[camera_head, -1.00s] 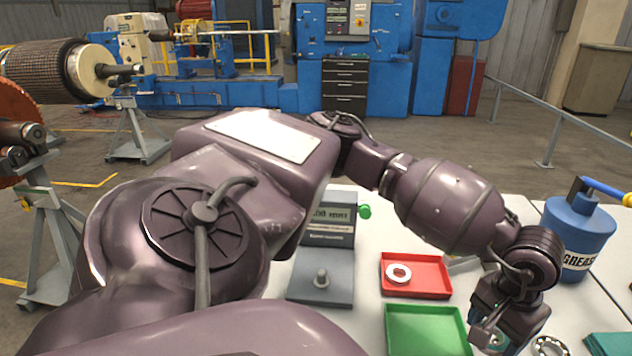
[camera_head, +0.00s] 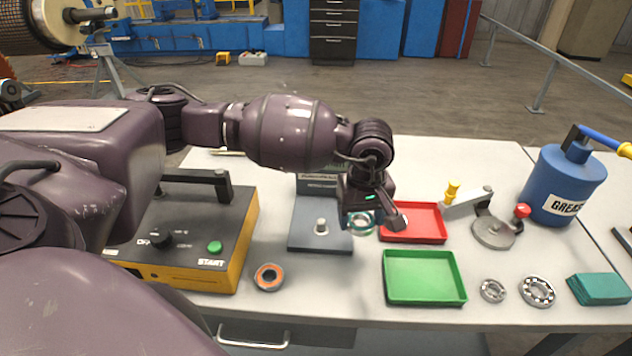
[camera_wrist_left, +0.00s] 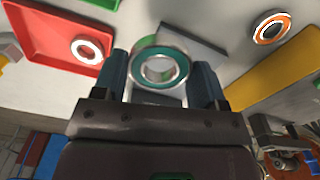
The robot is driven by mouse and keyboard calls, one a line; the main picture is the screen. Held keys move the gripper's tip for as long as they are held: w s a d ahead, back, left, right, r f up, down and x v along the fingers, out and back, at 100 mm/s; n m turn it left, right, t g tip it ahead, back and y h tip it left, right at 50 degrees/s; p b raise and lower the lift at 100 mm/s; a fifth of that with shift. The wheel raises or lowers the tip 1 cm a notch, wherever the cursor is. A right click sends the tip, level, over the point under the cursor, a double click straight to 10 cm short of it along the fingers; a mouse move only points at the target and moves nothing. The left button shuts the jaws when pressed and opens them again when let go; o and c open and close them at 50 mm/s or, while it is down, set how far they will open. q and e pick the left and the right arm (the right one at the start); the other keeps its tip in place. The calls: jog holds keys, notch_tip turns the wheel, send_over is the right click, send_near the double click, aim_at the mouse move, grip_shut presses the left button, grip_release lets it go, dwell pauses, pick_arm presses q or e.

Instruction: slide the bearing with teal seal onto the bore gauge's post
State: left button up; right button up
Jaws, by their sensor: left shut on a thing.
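The bearing with teal seal (camera_head: 361,223) is between the fingers of my left gripper (camera_head: 372,222), which is shut on it. In the left wrist view the bearing (camera_wrist_left: 137,68) shows its teal ring and open centre. The bore gauge has a grey base plate (camera_head: 306,241), a short upright post (camera_head: 321,226) and a display unit behind, partly hidden by my left arm. The held bearing is just right of the post, near the plate's right edge and apart from the post. Its exact height above the plate is hard to tell. My right gripper is out of view.
A red tray (camera_head: 428,238) is right of my gripper; a white-sealed bearing (camera_wrist_left: 88,48) lies in it. A green tray (camera_head: 425,302) is in front. An orange-sealed bearing (camera_head: 268,278) and a yellow-black box (camera_head: 222,262) are left. A blue grease can (camera_head: 565,186) stands at right.

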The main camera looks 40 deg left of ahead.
pick_arm(q)
jog(key=n, duration=0.4)
jog(key=w+a+r+n+p, duration=0.1)
jog(key=n, duration=0.1)
jog(key=shift+a, duration=0.1)
jog(key=n, duration=0.2)
jog(key=a+n, duration=0.1)
jog(key=shift+w+a+r+n+p, duration=0.1)
jog(key=shift+w+n+p, duration=0.15)
jog(key=shift+n+p, duration=0.15)
jog(key=a+n+p, duration=0.1)
jog(key=a+n, duration=0.1)
jog(key=n, duration=0.3)
jog(key=a+n+p, duration=0.1)
jog(key=a+n, duration=0.2)
jog(key=n, duration=0.3)
jog(key=a+n+p, duration=0.1)
jog(key=a+n, duration=0.2)
jog(key=n, duration=0.3)
jog(key=shift+f, duration=0.3)
jog(key=shift+f+n, duration=0.1)
jog(key=shift+n, duration=0.2)
jog(key=shift+f, duration=0.1)
